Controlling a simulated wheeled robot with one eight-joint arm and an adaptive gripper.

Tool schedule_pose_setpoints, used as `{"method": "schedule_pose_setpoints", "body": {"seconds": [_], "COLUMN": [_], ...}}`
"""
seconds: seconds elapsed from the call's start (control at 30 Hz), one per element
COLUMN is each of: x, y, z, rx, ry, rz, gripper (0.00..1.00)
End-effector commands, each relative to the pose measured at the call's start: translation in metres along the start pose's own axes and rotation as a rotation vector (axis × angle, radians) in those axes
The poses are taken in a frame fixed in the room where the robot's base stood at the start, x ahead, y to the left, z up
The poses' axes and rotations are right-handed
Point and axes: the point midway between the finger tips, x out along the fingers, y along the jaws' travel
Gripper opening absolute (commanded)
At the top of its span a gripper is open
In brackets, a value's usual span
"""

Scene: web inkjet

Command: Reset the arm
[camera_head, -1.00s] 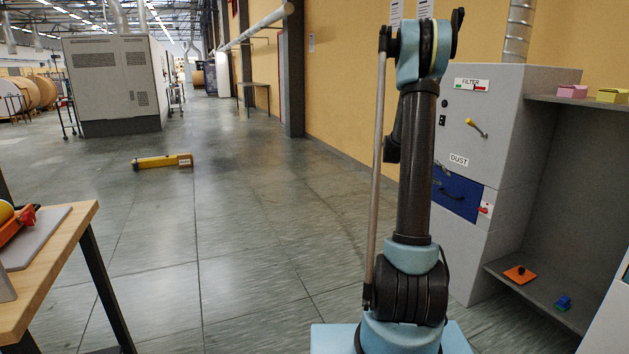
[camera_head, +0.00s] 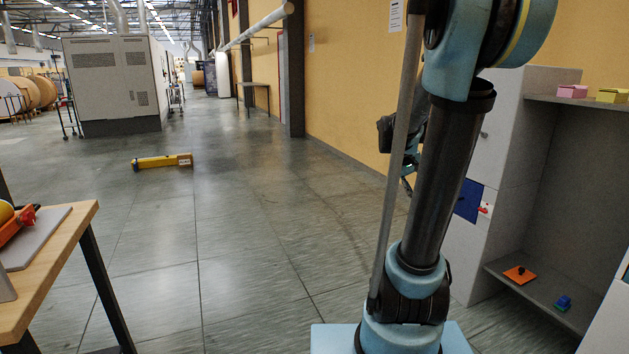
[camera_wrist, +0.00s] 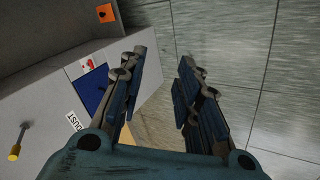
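My gripper (camera_wrist: 158,88) shows in the wrist view with its two dark fingers spread apart and only the floor between them. It is open and empty. In the head view my gripper (camera_head: 407,178) hangs partly hidden behind my arm, in front of the yellow wall. My arm stands on its blue base and leans to the right at the top, its upper joint cut off by the picture's edge. The grey cabinet (camera_head: 497,112) is right behind my arm. Its blue panel (camera_head: 469,203) is partly covered by my arm and shows in the wrist view left of my fingers.
The cabinet's open shelves hold a pink box (camera_head: 572,91), a yellow box (camera_head: 612,96), an orange piece (camera_head: 520,274) and a blue piece (camera_head: 563,303). A wooden table (camera_head: 60,245) stands at the left. A yellow bar-shaped object (camera_head: 160,161) lies on the otherwise clear floor (camera_head: 235,235).

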Motion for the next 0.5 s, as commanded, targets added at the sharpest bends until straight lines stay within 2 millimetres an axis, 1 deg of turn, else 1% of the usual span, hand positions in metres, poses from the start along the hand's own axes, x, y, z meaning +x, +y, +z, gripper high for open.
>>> {"method": "schedule_pose_setpoints", "body": {"seconds": [0.03, 0.27, 0.5], "x": [-0.004, -0.019, -0.026], "y": [-0.007, -0.043, -0.081], "z": [0.014, 0.069, 0.125], "rx": [0.000, 0.005, 0.007], "ry": [0.001, 0.005, 0.006], "rz": [-0.023, -0.134, -0.248], "gripper": [0.31, 0.31, 0.31]}}
